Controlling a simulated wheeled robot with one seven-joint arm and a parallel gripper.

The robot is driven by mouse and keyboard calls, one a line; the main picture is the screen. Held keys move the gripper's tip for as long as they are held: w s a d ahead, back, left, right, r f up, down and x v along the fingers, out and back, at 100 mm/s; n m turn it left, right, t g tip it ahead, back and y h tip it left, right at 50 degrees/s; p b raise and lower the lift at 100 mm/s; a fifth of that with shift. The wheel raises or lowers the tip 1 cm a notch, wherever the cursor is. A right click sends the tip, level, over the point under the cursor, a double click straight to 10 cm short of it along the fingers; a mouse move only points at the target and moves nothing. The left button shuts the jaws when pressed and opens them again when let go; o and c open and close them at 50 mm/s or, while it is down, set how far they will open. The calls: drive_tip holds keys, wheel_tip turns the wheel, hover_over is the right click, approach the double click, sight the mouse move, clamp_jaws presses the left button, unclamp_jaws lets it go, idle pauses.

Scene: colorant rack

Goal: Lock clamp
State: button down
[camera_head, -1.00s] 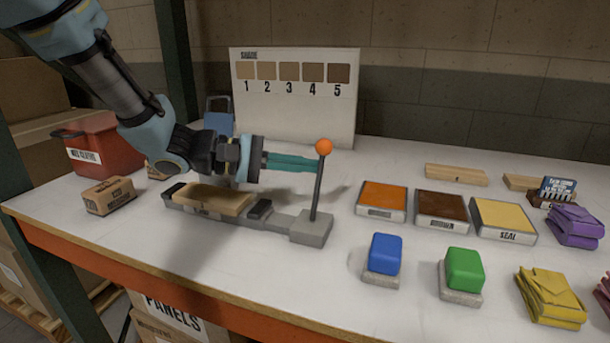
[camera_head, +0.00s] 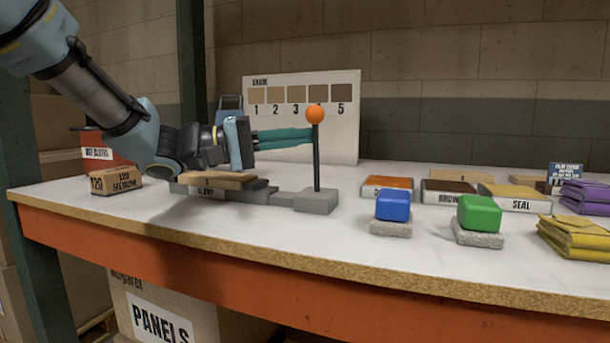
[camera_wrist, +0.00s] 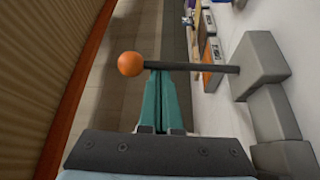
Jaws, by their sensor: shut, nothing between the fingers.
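The clamp (camera_head: 318,201) is a grey base on the bench with an upright dark lever (camera_head: 317,160) topped by an orange ball (camera_head: 315,114). A wooden panel (camera_head: 218,181) lies on the clamp's left part. My gripper (camera_head: 310,136) is shut and empty, with teal fingers pointing right at the lever just below the ball. In the wrist view the fingertips (camera_wrist: 159,74) are at the lever (camera_wrist: 195,67), near the ball (camera_wrist: 131,64). I cannot tell whether they touch it.
A blue block (camera_head: 393,206) and a green block (camera_head: 479,213) on grey pads stand right of the clamp. Orange, brown and yellow pads lie behind them. A small cardboard box (camera_head: 115,183) stands at left. The shade board (camera_head: 345,130) stands behind.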

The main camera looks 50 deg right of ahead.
drive_tip(key=a+m+b, duration=0.1)
drive_tip(key=b, duration=0.2)
drive_tip(key=a+f+m+g+b, duration=0.1)
drive_tip(key=m+b, duration=0.1)
drive_tip(key=b, duration=0.2)
drive_tip(key=s+a+m+g+b, duration=0.1)
drive_tip(key=b, duration=0.2)
drive_tip(key=shift+a+f+h+b, duration=0.1)
drive_tip(key=shift+f+h+b, duration=0.05)
drive_tip(key=shift+h+b, duration=0.2)
drive_tip(key=shift+a+m, duration=0.1)
drive_tip(key=shift+m, duration=0.3)
drive_tip(key=w+a+p, duration=0.1)
drive_tip(key=w+a, duration=0.3)
drive_tip(key=w, duration=0.4)
drive_tip(key=shift+w+f, duration=0.2)
drive_tip(key=shift+w, duration=0.1)
